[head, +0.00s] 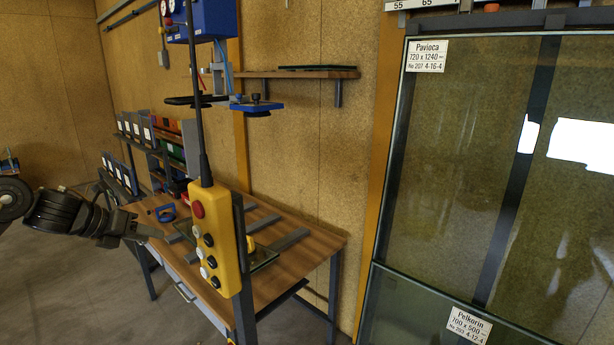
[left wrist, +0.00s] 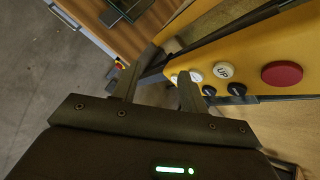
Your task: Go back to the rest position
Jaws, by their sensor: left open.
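My left gripper (head: 152,233) comes in from the left in the head view and points at the yellow control box. In the left wrist view its two fingers (left wrist: 157,88) are apart with nothing held between them. The yellow control box (head: 225,275) hangs upright from a black cable and carries a red button and several black and white buttons. In the left wrist view the box (left wrist: 245,70) lies just beyond the fingers, with a white button marked UP and a red button. Whether a fingertip touches the box I cannot tell. My right gripper is in neither view.
A wooden workbench (head: 318,239) with grey bars stands behind the box. A large framed glass pane (head: 450,150) with paper labels fills the right side. A wall shelf (head: 300,74) and a bin rack (head: 168,152) are behind. Grey floor (head: 60,270) is clear at lower left.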

